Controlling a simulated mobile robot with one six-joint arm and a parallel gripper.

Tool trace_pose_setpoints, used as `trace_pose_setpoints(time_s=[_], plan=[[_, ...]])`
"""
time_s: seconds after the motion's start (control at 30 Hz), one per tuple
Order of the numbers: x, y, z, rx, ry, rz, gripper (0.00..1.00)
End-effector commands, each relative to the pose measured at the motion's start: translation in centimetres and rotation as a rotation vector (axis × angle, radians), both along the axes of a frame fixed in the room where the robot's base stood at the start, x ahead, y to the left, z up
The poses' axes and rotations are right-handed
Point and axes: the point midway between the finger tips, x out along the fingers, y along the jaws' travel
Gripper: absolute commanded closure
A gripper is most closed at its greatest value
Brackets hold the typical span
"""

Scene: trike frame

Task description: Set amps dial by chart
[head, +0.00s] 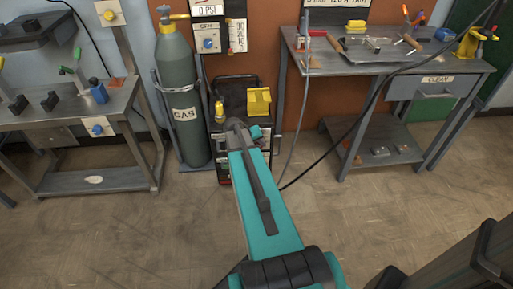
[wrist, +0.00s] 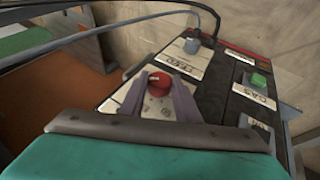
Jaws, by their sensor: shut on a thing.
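In the wrist view, a red dial (wrist: 158,87) sits on a pale plate (wrist: 181,63) on top of a dark machine (wrist: 215,90). My gripper (wrist: 160,92) has its two fingers on either side of the red dial, shut on it. I cannot read the dial's setting, and no amps label is clear. In the head view my arm reaches the machine (head: 222,150), hiding much of it and the dial. A chart sign (head: 336,3) at the top is cut off; its visible line seems to read "6 mm 120 A FAST".
A gas cylinder (head: 181,90) stands left of the machine, a workbench (head: 388,60) right. Cables hang at the right. The floor in front is clear.

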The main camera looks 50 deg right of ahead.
Motion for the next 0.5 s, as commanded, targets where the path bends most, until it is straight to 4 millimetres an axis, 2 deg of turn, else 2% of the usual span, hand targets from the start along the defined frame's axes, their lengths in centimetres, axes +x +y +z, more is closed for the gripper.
trace_pose_setpoints(time_s=[0.03, 0.5], plan=[[0.89, 0.17, -0.14, -0.026, 0.005, 0.013, 0.93], [1.23, 0.46, -0.72, -0.278, 0.218, 0.015, 0.94]])
